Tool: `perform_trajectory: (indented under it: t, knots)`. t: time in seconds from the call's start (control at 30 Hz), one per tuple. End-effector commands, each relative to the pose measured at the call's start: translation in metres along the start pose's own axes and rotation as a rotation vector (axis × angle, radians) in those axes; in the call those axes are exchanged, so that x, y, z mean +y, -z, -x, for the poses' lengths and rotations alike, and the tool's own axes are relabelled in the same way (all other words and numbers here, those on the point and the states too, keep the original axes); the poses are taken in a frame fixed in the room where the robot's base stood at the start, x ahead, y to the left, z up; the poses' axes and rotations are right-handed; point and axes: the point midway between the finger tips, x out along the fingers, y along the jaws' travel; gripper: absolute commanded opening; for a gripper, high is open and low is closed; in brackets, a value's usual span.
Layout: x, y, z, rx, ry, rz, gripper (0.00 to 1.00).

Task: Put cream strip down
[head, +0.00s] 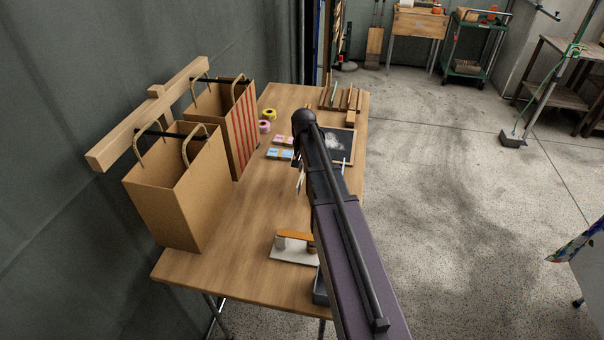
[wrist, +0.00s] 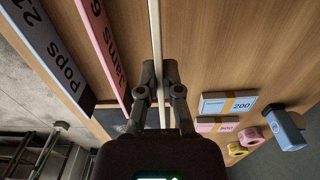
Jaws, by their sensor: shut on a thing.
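The cream strip (wrist: 156,38) is a long, thin, pale piece in the wrist view, running from the top edge down to my gripper (wrist: 158,72). My gripper is shut on it, with the strip between the two fingertips. Wooden tabletop shows behind it; I cannot tell whether the strip touches the table. A pink strip marked "Jams" (wrist: 104,45) and a blue-grey strip marked "Pops" (wrist: 48,48) lie to its left, roughly side by side. In the head view my arm hides the gripper and most of this area.
A dark board (head: 338,146) lies on the table (head: 232,255). Pink cards (head: 285,139), blue cards (head: 281,154) and tape rolls (head: 264,127) sit left of my arm. Paper bags (head: 178,190) stand along the left edge. A wooden rack (head: 342,97) is at the far end.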

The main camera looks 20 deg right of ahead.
Motion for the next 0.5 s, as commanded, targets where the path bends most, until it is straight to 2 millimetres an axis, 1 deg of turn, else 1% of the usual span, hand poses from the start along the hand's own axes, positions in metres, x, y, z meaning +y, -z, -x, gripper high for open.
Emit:
perform_trajectory:
  t: [0.37, 0.5]
  knots:
    - [-0.0011, 0.0021, -0.0002, 0.0, 0.0, -0.001, 0.0]
    - [-0.0046, 0.0072, -0.0009, 0.0, 0.0, -0.001, 0.0]
